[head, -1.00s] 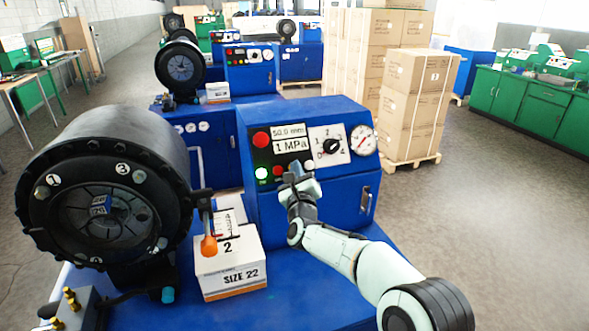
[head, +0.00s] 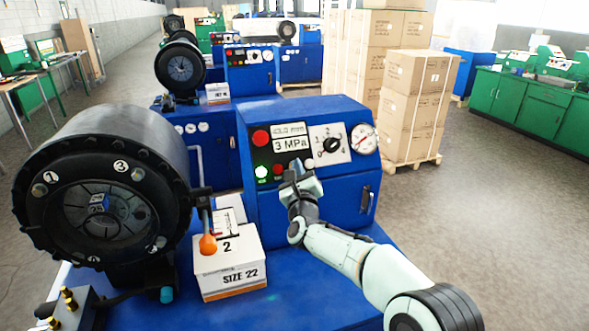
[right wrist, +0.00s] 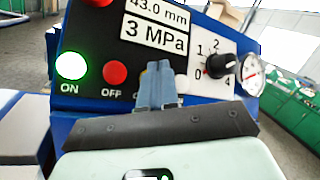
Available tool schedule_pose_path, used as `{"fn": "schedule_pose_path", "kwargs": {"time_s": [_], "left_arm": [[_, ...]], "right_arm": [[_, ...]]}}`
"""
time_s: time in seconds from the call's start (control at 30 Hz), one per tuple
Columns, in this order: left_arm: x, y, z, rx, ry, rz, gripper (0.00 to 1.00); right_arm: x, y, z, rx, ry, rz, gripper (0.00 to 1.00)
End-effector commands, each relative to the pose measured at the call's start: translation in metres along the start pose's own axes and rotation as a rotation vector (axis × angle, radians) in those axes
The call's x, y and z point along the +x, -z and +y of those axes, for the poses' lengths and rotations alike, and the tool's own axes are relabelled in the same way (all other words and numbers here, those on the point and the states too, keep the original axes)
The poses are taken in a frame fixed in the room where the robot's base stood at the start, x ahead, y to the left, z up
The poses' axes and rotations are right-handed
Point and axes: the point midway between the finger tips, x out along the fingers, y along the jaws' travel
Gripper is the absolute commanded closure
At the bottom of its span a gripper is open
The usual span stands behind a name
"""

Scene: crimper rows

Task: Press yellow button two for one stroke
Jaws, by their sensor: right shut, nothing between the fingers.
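The blue crimper control box (head: 345,205) carries a black button panel, a knob and a gauge. My right gripper (head: 294,170) is shut and empty, its tips against the lower right part of the button panel. In the right wrist view the shut fingers (right wrist: 158,88) cover the spot right of the red OFF button (right wrist: 115,73). I cannot make out a yellow button; it may be hidden behind the fingers. The green ON button (right wrist: 71,66) is lit. The display (right wrist: 152,34) reads 43.0 mm and 3 MPa. My left gripper is not in view.
The round black crimping head (head: 100,200) stands at the left. A white box (head: 230,262) marked 2 and SIZE 22 sits on the blue bench, close to an orange-tipped lever (head: 208,243). A large red button (head: 261,138) is higher on the panel. Stacked cartons (head: 412,90) stand behind.

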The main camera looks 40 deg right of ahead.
Motion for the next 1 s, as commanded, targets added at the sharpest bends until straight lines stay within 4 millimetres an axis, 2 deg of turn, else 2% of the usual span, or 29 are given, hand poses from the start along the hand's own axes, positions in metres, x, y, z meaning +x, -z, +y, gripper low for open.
{"fn": "schedule_pose_path", "kwargs": {"time_s": [0.47,1.0], "left_arm": [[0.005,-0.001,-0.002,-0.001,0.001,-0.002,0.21],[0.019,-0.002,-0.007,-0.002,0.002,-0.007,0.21]], "right_arm": [[-0.006,-0.004,-0.004,0.001,0.0,-0.001,1.0],[-0.038,-0.028,-0.028,0.001,0.0,-0.002,1.0]]}}
